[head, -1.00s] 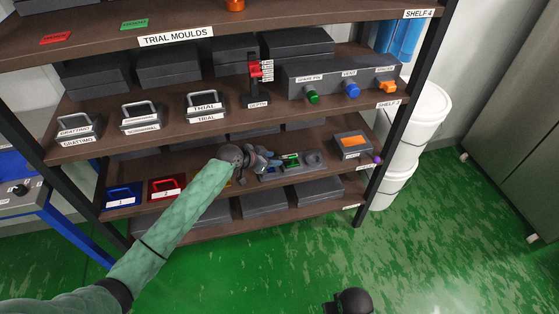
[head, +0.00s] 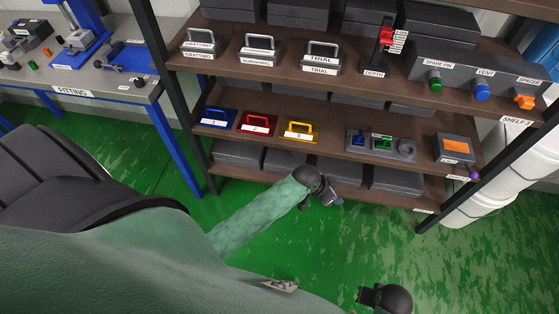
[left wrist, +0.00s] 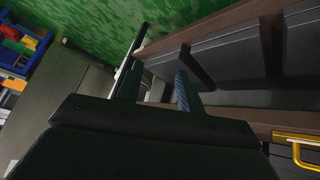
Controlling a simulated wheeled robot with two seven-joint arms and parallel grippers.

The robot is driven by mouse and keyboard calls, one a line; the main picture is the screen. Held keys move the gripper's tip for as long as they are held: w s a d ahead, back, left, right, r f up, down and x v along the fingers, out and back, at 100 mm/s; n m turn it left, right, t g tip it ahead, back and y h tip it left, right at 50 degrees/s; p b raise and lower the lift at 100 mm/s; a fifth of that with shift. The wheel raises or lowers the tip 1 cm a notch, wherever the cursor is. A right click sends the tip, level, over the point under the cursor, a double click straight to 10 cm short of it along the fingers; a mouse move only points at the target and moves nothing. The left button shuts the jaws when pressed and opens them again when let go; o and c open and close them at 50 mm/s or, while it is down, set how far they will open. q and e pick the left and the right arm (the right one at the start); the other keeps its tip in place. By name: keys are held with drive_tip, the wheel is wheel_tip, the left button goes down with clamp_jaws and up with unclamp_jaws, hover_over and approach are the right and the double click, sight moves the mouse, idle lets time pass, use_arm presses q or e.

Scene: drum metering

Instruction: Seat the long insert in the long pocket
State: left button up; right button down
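I cannot make out a long insert or a long pocket for certain. A grey fixture block (head: 362,147) on the lower open shelf holds a blue piece (head: 359,138) and a green piece (head: 382,142), with a round grey feature (head: 405,149) at its right. My left gripper (head: 334,199) is below and in front of this shelf, apart from the block. In the left wrist view its two fingers (left wrist: 158,84) stand apart with nothing held between them.
Blue (head: 216,122), red (head: 257,122) and yellow (head: 299,131) handled plates stand left of the block. A dark box with an orange top (head: 455,147) stands right of it. Dark boxes (head: 345,176) fill the level below. A fitting bench (head: 92,92) stands left. Green floor in front is free.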

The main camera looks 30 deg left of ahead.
use_arm(q)
drive_tip(key=s+a+f+n+g+y, duration=0.1)
drive_tip(key=s+a+f+n+y, duration=0.1)
drive_tip(key=s, duration=1)
drive_tip(key=s+a+f+n+g+y, duration=0.2)
drive_tip(key=s+a, duration=0.3)
drive_tip(key=s, duration=0.7)
drive_tip(key=shift+s+a+f+n+g, duration=0.3)
drive_tip(key=shift+s+f+n, duration=0.1)
drive_tip(key=shift+f, duration=0.2)
